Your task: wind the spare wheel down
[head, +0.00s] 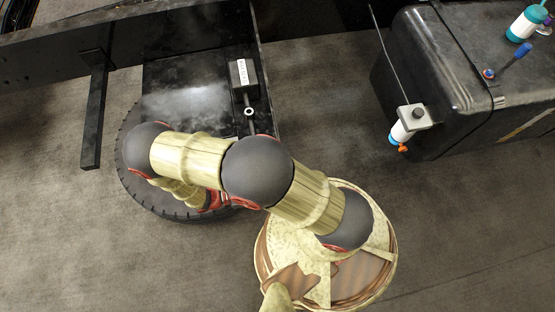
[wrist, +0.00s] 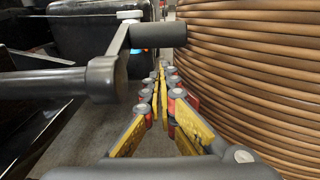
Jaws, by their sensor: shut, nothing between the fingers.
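The spare wheel (head: 132,188) lies flat under the dark chassis plate, its black tyre partly covered by my arm. A dark winch box (head: 241,75) with a white label sits on the plate's right side, and a short shaft with a pale ring (head: 249,111) runs from it towards my arm. In the wrist view a dark crank (wrist: 105,78) comes in from the left, its arm rising to a cylindrical grip (wrist: 158,35). My gripper (wrist: 162,68), with yellow fingers, is shut and empty, just below the grip in the picture. I cannot tell whether they touch. The head view hides my gripper behind my arm.
A black tank (head: 440,75) stands at the right, with a white and teal bottle (head: 526,22) and a blue-handled tool (head: 514,60) on top. Another white bottle (head: 402,130) hangs at its side. A dark bracket (head: 93,110) hangs at left. Grey floor lies open between plate and tank.

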